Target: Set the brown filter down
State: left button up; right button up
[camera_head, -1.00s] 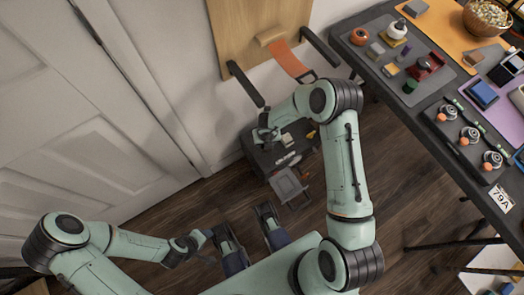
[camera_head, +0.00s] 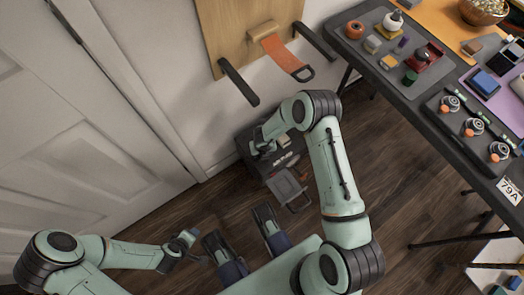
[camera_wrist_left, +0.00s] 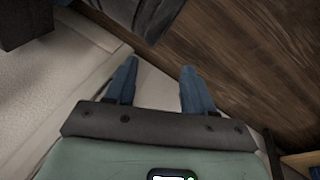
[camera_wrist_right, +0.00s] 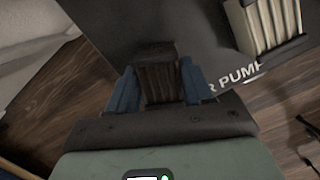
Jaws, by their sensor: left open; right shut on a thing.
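The brown filter (camera_wrist_right: 160,78) is a small ribbed dark-brown block. It sits between the blue fingers of my right gripper (camera_wrist_right: 156,88), which is shut on it. In the right wrist view the filter is in front of the dark pump housing (camera_wrist_right: 110,22), which has white lettering ending in "R PUMP". I cannot tell whether the filter touches it. In the head view my right gripper (camera_head: 262,146) is at the dark box by the wall, and the filter is too small to make out. My left gripper (camera_wrist_left: 158,82) is open and empty, near the door side and away from the box.
A cream ribbed filter (camera_wrist_right: 272,22) stands on the housing to the right. A grey flap or lid (camera_head: 286,186) hangs at the box's front. The table (camera_head: 420,107) at right holds mats, tools and parts. An orange strap (camera_head: 282,52) hangs from a wall board.

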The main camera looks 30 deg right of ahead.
jog(key=o, duration=1)
pick_arm(q)
jog(key=shift+r, duration=0.1)
